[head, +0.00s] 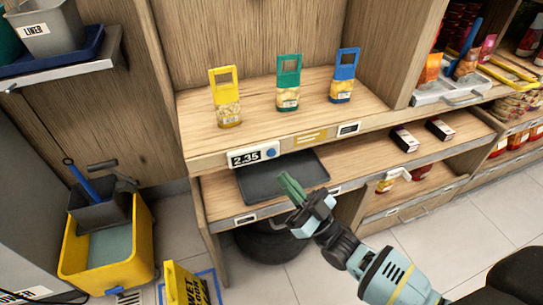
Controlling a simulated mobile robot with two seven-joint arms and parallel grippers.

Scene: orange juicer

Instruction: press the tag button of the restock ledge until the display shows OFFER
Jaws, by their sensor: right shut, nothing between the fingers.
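The restock ledge (205,148) is a wooden shelf with a tag display (244,158) on its front edge. The display reads 2.35. The round blue tag button (271,153) sits at the right end of the display's white housing. My right gripper (287,180), with green fingers, is shut and empty. In the picture it is below and slightly right of the button, in front of the dark tray, and does not appear to touch the button. My left gripper is not in view.
Yellow (228,110), green (289,95) and blue-topped (344,85) packs stand on the ledge. A dark tray (250,188) lies on the shelf below. A yellow mop bucket (85,262) and wet-floor sign (182,284) stand at the lower left. Stocked shelves fill the right.

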